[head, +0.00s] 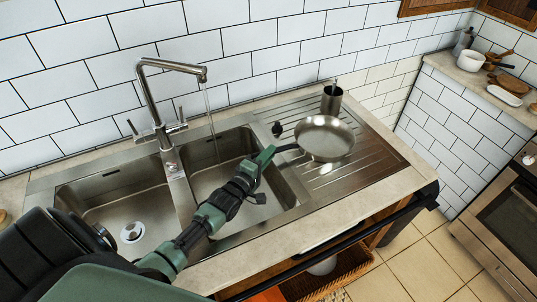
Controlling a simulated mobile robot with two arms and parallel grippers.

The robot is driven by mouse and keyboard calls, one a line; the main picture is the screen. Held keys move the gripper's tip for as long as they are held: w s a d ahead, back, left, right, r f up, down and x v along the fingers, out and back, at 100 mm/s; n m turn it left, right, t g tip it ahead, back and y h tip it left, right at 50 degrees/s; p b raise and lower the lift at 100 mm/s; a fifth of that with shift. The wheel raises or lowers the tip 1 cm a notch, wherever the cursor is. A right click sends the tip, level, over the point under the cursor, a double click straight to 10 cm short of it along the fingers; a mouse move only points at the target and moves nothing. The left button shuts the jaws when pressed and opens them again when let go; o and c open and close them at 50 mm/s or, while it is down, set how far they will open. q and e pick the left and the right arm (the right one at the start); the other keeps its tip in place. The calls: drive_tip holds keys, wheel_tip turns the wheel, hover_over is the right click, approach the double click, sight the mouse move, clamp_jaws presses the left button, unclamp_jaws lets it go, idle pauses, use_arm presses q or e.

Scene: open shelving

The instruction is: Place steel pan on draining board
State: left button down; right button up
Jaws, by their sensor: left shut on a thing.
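The steel pan (325,137) is over the draining board (378,155), to the right of the sink bowls. Its dark handle points left to my left gripper (270,152). My left gripper is shut on the handle, above the right edge of the right sink bowl. The pan looks about level. I cannot tell whether its base touches the ribbed board or hangs just above it. My right gripper is not in view.
The tap (158,100) runs water into the right bowl (215,180). The left bowl (120,205) holds a white round thing. The board's right part is clear.

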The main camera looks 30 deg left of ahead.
use_arm(q)
drive_tip(key=shift+r, duration=0.25)
drive_tip(key=shift+f, duration=0.15)
drive_tip(key=c, duration=1.4)
unclamp_jaws()
drive_tip(key=shift+f, duration=0.15)
drive_tip(key=shift+o, duration=0.2)
drive_tip(key=shift+r, duration=0.25)
drive_tip(key=s+b, duration=0.1)
drive_tip(key=s, duration=1.1)
drive_tip(key=shift+r, duration=0.35)
